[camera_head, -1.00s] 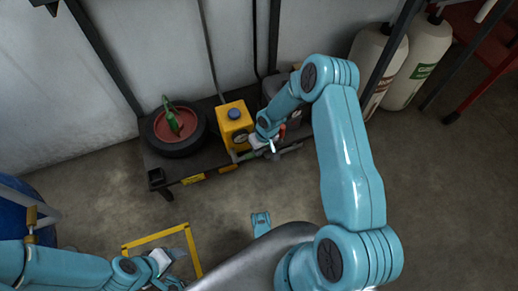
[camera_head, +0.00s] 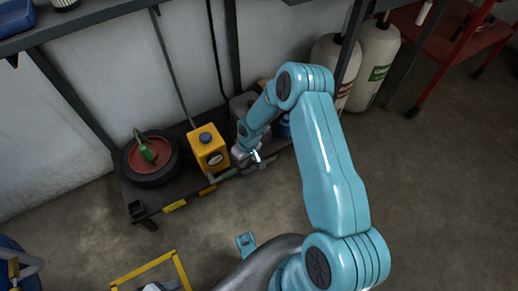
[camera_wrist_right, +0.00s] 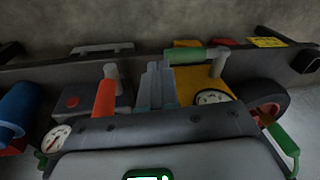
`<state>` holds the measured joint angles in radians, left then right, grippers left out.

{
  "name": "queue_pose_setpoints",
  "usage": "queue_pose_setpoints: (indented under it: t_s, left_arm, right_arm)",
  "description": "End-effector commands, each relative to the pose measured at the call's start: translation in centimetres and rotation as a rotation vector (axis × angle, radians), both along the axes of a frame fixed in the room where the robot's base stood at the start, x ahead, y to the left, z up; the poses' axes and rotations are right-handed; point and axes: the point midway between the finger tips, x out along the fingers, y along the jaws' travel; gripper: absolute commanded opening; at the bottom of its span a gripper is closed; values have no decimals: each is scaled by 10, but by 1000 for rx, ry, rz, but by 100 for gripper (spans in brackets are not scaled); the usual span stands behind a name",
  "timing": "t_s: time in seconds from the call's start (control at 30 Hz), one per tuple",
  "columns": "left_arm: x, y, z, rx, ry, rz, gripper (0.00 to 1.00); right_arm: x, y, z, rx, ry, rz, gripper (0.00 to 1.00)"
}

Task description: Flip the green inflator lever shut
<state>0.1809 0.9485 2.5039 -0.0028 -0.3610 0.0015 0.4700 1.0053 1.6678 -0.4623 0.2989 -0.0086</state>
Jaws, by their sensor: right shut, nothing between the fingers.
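The green lever (camera_wrist_right: 183,56) lies roughly level in the right wrist view, its right end at a grey post. In the head view it shows small and green (camera_head: 227,175) in front of the yellow canister. My right gripper (camera_wrist_right: 155,88) is shut and empty; its fingers are just left of the lever's free end in the wrist view. I cannot tell whether they touch it. In the head view my right gripper (camera_head: 246,154) is over the low bench, right of the canister.
An orange-red lever (camera_wrist_right: 105,97) stands left of my fingers. The yellow canister (camera_head: 208,150) and a tyre (camera_head: 151,178) with a separate green handle (camera_head: 145,151) sit on the bench. White cylinders (camera_head: 376,62) stand at the back right.

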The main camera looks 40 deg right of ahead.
Motion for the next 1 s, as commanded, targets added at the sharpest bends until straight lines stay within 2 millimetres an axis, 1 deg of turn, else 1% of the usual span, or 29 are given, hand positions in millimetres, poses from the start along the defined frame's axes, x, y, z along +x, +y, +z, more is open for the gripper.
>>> queue_pose_setpoints:
  t_s: [0.03,0.2,0.3,0.4,0.57,1.0]
  left_arm:
    - [-1,-1,6,0,1,-3,62]
    - [-2,-2,14,-2,3,-9,62]
    - [-2,-2,16,-2,4,-10,62]
    - [-3,-2,18,-2,5,-10,62]
    - [-3,-3,18,-2,5,-10,62]
    - [-3,-2,18,-2,5,-10,62]
  right_arm:
    - [-2,-10,7,-1,-1,-5,0]
    - [-10,-38,17,-1,-1,-4,0]
    - [-13,-50,21,-1,-1,-3,0]
    - [-16,-58,23,0,-2,-1,0]
    - [-17,-62,23,0,-1,0,0]
    - [-18,-61,23,0,-2,0,0]
